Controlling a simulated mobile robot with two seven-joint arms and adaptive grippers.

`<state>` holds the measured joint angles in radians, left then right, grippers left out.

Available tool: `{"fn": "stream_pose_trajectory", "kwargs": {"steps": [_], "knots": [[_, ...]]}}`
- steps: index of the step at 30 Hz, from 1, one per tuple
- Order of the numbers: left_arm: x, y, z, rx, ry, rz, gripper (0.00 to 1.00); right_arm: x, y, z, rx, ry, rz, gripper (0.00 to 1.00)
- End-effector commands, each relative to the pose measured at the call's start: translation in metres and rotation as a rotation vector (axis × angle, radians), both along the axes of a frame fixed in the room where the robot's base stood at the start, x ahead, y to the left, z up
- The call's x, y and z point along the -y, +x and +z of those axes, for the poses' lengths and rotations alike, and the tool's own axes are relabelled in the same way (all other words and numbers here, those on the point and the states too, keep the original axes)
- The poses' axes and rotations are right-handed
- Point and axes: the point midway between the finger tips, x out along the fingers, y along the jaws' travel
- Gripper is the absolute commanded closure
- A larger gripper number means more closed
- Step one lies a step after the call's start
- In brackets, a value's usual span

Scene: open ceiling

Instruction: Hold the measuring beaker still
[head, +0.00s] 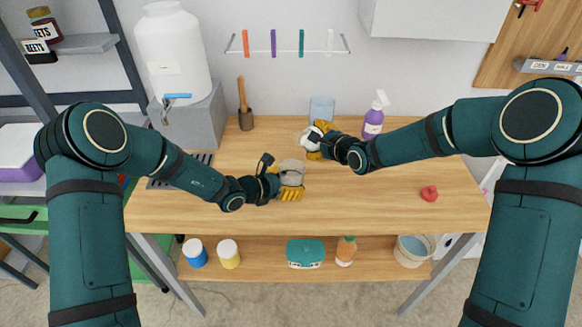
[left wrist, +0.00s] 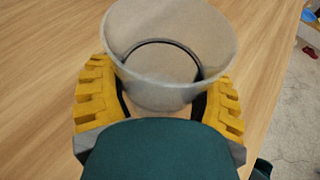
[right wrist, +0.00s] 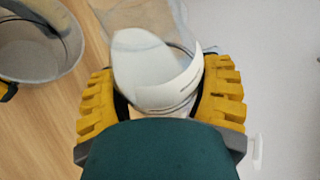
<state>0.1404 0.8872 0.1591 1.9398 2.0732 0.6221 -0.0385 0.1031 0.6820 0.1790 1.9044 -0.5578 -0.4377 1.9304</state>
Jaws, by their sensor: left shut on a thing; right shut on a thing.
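The measuring beaker (head: 291,172), a grey, translucent, open-topped cup, is upright at the middle of the wooden table. My left gripper (head: 285,182) is shut around it, with yellow fingers on both sides. In the left wrist view the beaker (left wrist: 170,75) looks empty, with a dark ring inside. My right gripper (head: 317,142) is shut on a white scoop-like thing (right wrist: 155,70) with a curved, open mouth, farther back and to the right of the beaker. The beaker also shows at the left of the right wrist view (right wrist: 38,45). The scoop's lower part is hidden by my gripper.
A pale-blue translucent container (head: 321,108) stands behind my right gripper. A purple spray bottle (head: 373,122) is to its right. A red object (head: 429,194) lies right. The table front is clear.

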Motion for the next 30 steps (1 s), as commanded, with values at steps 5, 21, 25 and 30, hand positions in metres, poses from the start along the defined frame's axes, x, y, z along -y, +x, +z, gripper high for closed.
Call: {"fn": "stream_pose_trajectory", "kwargs": {"steps": [5,21,25,30], "knots": [[0.0,0.0,0.0,0.0,0.0,0.0,0.66,0.0,0.0,-0.004,0.015,-0.014,0.001,0.75],[0.0,0.0,0.0,0.0,0.0,0.0,0.66,0.001,0.002,-0.017,0.055,-0.058,-0.001,0.75],[0.0,0.0,0.0,0.0,0.0,0.0,0.66,0.001,0.002,-0.02,0.065,-0.068,0.001,0.75],[0.0,0.0,0.0,0.0,0.0,0.0,0.66,0.002,0.002,-0.024,0.078,-0.083,0.0,0.75]]}}
